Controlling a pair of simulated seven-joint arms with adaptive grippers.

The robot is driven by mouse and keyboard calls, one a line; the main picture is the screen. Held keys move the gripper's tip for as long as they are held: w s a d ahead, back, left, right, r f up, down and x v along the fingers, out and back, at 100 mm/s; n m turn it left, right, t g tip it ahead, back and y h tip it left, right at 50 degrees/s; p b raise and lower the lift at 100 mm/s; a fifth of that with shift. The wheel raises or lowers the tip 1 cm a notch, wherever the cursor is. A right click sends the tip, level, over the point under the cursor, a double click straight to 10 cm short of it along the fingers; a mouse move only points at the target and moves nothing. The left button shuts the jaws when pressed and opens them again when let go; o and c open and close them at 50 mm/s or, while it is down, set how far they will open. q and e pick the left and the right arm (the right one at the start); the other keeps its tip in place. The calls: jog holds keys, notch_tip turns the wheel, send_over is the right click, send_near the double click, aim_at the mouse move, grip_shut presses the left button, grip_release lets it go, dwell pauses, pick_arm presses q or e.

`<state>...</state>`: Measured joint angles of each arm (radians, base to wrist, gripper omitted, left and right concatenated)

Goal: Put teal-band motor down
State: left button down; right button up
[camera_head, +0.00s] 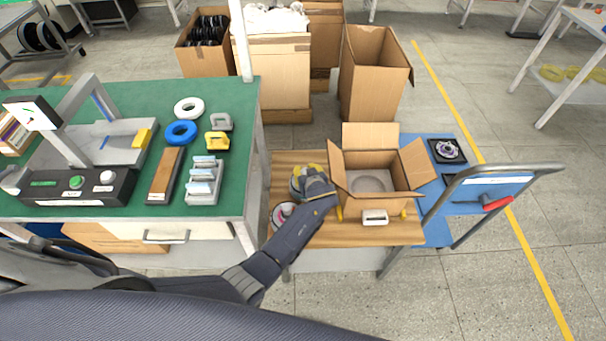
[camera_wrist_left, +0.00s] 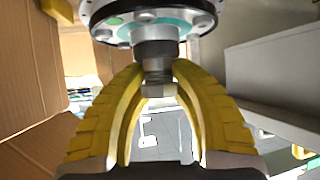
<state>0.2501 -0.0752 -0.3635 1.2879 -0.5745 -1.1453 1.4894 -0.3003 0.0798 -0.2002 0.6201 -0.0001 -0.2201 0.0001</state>
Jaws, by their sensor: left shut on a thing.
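In the left wrist view the teal-band motor (camera_wrist_left: 152,22) is a round metal disc with bolts and teal showing on its face, cut off by the top edge. Its shaft (camera_wrist_left: 156,62) sits between the yellow fingers of my left gripper (camera_wrist_left: 158,85), which is shut on it. In the head view my left gripper (camera_head: 311,178) is over the wooden table (camera_head: 295,160), just left of the open cardboard box (camera_head: 372,205). The held motor is mostly hidden there. My right gripper is not in view.
The box's flaps stand open and a round form (camera_head: 368,180) shows inside. A round part with red and white (camera_head: 283,212) is at the wooden table's left edge. A blue cart (camera_head: 436,232) stands right, the green workbench (camera_head: 235,110) left.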

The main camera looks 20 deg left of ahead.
pick_arm(q)
jog(key=shift+w+f, duration=0.1)
jog(key=shift+f, duration=1.1)
jog(key=shift+f, duration=0.15)
jog(key=c, duration=1.1)
grip_release()
jog(key=shift+f, duration=0.15)
jog(key=shift+c, duration=0.2)
jog(key=v, duration=0.6)
jog(key=o, duration=0.4)
jog(key=shift+v, duration=0.9)
